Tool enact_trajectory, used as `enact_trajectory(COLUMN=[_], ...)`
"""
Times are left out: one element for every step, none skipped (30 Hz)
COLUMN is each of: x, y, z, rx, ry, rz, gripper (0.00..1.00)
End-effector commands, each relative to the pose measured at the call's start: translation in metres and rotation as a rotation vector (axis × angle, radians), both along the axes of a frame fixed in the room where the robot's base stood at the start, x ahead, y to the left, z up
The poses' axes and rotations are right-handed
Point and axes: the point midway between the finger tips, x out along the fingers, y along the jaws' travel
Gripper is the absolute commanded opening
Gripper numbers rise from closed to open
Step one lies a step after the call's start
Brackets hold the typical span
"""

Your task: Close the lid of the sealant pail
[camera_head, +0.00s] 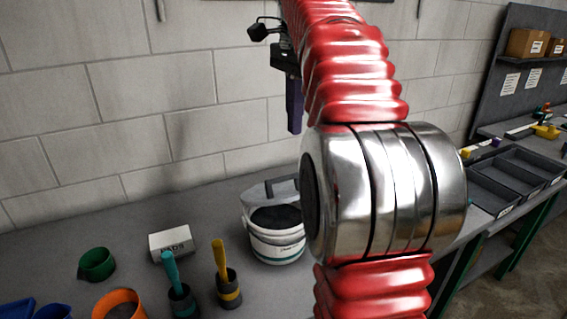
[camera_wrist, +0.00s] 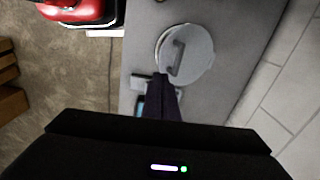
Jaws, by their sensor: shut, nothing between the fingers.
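The sealant pail (camera_head: 277,249) is white with a teal band and stands upright on the grey bench. Its grey lid (camera_head: 285,186) is raised at the back of the rim, tilted, leaving a dark opening at the front. In the wrist view the lid (camera_wrist: 198,58) shows as a pale grey disc with a dark bar handle. My gripper (camera_head: 294,128) points down, shut and empty, above the pail and apart from the lid. Its fingers (camera_wrist: 164,80) appear just below the lid in the wrist view. My arm hides the space right of the pail in the head view.
Left of the pail are a white pads box (camera_head: 172,244), a teal-handled brush (camera_head: 172,270) and a yellow-handled brush (camera_head: 219,258) in cups, a green ring (camera_head: 96,264) and an orange container (camera_head: 118,305). A block wall (camera_head: 130,120) stands behind. Grey trays (camera_head: 520,180) are far right.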

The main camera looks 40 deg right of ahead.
Motion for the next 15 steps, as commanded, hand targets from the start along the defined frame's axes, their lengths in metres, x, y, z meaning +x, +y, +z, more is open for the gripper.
enact_trajectory(x=[-0.0052,-0.0063,-0.0085,-0.0094,-0.0107,-0.0118,-0.0126,-0.013,-0.0137,-0.0139,-0.014,-0.0142,-0.014,-0.0134,-0.0135], y=[0.0011,0.0014,0.002,0.0021,0.0024,0.0028,0.0033,0.0038,0.0045,0.0046,0.0049,0.0052,0.0054,0.0056,0.006], z=[0.0034,0.0041,0.0053,0.0062,0.0066,0.0077,0.0079,0.0083,0.0089,0.0088,0.009,0.009,0.0088,0.0087,0.0086], rx=[-0.004,-0.006,-0.01,-0.015,-0.019,-0.027,-0.031,-0.037,-0.046,-0.055,-0.062,-0.074,-0.082,-0.092,-0.104], ry=[-0.022,-0.034,-0.05,-0.062,-0.074,-0.091,-0.102,-0.115,-0.129,-0.14,-0.151,-0.165,-0.174,-0.184,-0.196], rz=[0.043,0.075,0.118,0.152,0.187,0.238,0.276,0.315,0.37,0.411,0.453,0.507,0.548,0.589,0.643], gripper=[0.0,0.0,0.0,0.0,0.0,0.0,0.0,0.0,0.0,0.0,0.0,0.0,0.0,0.0,0.0])
